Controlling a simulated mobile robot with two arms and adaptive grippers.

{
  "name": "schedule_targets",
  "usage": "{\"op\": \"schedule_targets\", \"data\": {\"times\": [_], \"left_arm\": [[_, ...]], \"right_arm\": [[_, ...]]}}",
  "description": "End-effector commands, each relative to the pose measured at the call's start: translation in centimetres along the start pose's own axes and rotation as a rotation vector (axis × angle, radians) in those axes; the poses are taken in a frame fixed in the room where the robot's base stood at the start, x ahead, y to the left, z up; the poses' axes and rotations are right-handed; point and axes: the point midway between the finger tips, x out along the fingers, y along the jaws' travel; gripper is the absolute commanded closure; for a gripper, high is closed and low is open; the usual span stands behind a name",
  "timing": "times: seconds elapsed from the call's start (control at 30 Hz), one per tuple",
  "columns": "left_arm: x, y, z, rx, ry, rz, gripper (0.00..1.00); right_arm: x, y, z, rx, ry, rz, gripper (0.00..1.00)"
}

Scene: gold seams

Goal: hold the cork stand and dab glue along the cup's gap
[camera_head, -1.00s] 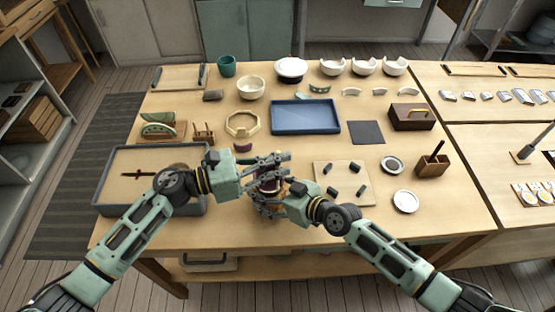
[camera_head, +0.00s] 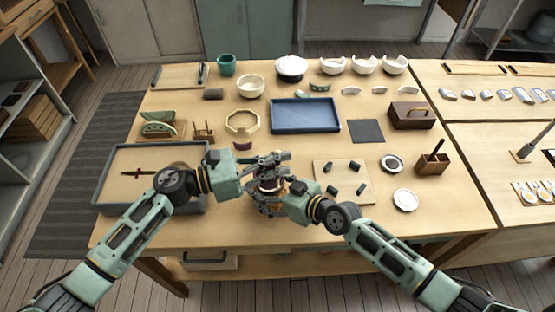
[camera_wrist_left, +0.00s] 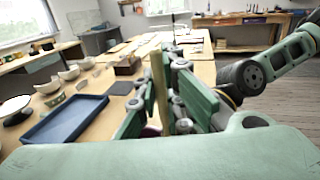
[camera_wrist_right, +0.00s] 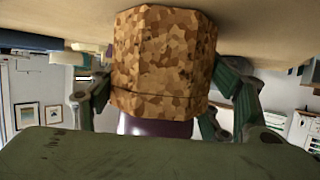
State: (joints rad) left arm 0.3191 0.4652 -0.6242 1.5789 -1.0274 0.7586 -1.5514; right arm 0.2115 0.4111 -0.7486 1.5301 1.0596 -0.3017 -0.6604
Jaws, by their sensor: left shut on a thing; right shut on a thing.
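The cork stand (camera_wrist_right: 163,55) fills the middle of the right wrist view, mottled brown and faceted. Below it in that view shows part of the purple cup (camera_wrist_right: 152,126); in the head view the cup (camera_head: 268,184) is mostly hidden between the grippers. My right gripper (camera_head: 266,198) is shut on the cork stand, with a finger on either side. My left gripper (camera_head: 284,157) is shut on a thin wooden stick (camera_wrist_left: 160,85), just above the cup. The stick's tip, the gap and any glue are hidden.
A blue tray (camera_head: 305,129), an octagonal ring (camera_head: 242,111) and a purple shard (camera_head: 243,147) lie behind the grippers. A sand-coloured tray (camera_head: 125,158) is at left. A board with dark blocks (camera_head: 330,196) and a white dish (camera_head: 405,201) are at right.

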Motion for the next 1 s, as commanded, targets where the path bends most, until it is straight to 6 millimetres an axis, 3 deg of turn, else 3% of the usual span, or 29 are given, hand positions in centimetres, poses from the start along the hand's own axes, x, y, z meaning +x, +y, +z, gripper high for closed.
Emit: {"op": "schedule_targets", "data": {"times": [0.27, 1.0], "left_arm": [[0.0, 0.0, 0.7, 0.002, 0.000, 0.000, 1.00], [0.0, 0.0, 5.9, 0.004, 0.000, -0.001, 1.00]], "right_arm": [[0.0, 0.0, 0.1, -0.001, -0.001, 0.000, 0.58], [0.0, 0.0, 0.1, -0.001, -0.001, 0.000, 0.58]]}}
